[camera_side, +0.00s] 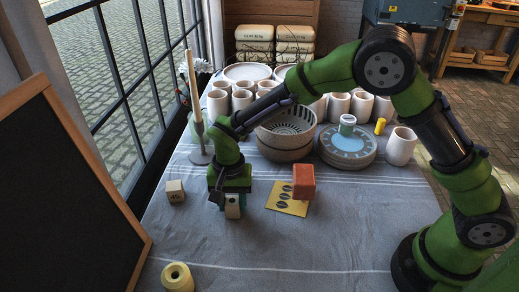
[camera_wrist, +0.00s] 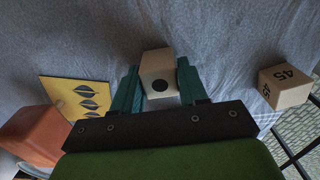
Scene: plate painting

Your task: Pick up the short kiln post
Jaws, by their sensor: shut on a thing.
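My gripper (camera_side: 232,205) points down over the cloth, left of the yellow card. It is shut on a pale cream block with a dark round spot on its face, the kiln post (camera_wrist: 159,76). The post sits between the two teal fingers in the wrist view, and its lower part shows below the gripper in the side view (camera_side: 232,208). It is at or close to the cloth; I cannot tell if it touches. Another pale block (camera_side: 175,191) stands to the left; the wrist view shows it marked 45 (camera_wrist: 286,86).
An orange-red block (camera_side: 303,182) stands at the edge of the yellow leaf card (camera_side: 287,204). A pale yellow hollow cylinder (camera_side: 177,277) is at the front. The front cloth is mostly clear.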

